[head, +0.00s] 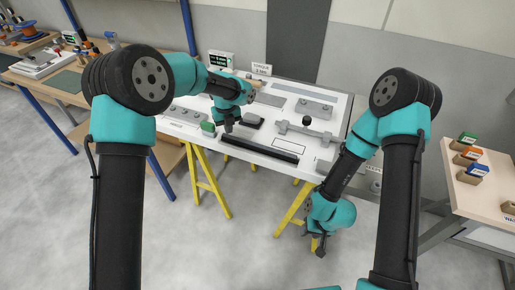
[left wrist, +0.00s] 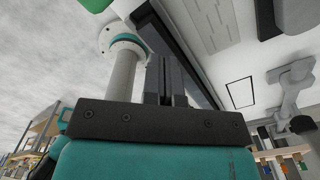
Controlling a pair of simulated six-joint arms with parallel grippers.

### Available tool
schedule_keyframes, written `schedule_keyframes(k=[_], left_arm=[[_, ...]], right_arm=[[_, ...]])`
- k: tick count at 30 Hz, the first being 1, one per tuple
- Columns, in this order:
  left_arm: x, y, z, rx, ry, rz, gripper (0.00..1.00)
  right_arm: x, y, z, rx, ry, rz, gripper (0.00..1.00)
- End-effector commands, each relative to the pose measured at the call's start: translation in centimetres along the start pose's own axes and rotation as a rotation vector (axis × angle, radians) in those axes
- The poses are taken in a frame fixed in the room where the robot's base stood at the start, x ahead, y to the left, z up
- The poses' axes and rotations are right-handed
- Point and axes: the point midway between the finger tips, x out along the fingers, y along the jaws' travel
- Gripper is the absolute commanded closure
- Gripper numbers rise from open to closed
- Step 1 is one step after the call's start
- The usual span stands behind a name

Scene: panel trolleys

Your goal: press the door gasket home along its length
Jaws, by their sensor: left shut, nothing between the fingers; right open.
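A long black strip, which looks like the door gasket (head: 262,151), lies along the front edge of the white panel (head: 340,107). It also shows in the left wrist view as a dark band (left wrist: 188,55) running past the fingers. My left gripper (head: 228,128) is shut and empty, pointing down at the left end of the strip. Its fingers (left wrist: 166,82) overlap the strip in the left wrist view; whether they touch it I cannot tell. My right gripper (head: 320,250) is open, low in front of the panel, apart from the strip.
Grey brackets with a black knob (head: 307,120) stand on the panel behind the strip. A small black block (head: 252,122) and a green piece (head: 208,128) lie near my left gripper. Yellow trestles (head: 208,180) support the panel. Side tables stand left and right (head: 485,185).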

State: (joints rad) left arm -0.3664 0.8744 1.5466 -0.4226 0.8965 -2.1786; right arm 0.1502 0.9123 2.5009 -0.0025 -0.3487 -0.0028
Motion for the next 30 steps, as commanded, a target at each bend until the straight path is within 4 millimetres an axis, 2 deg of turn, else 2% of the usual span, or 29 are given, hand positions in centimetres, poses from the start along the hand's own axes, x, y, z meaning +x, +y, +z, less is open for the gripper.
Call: schedule_keyframes(k=[14, 30], left_arm=[[-0.7, 0.0, 0.0, 0.000, -0.002, -0.001, 1.00], [-4.4, -0.1, 0.0, 0.001, -0.002, -0.001, 1.00]], right_arm=[[0.0, 0.0, 0.0, 0.000, 0.000, 0.000, 0.57], [0.0, 0.0, 0.0, 0.000, 0.000, 0.000, 0.57]])
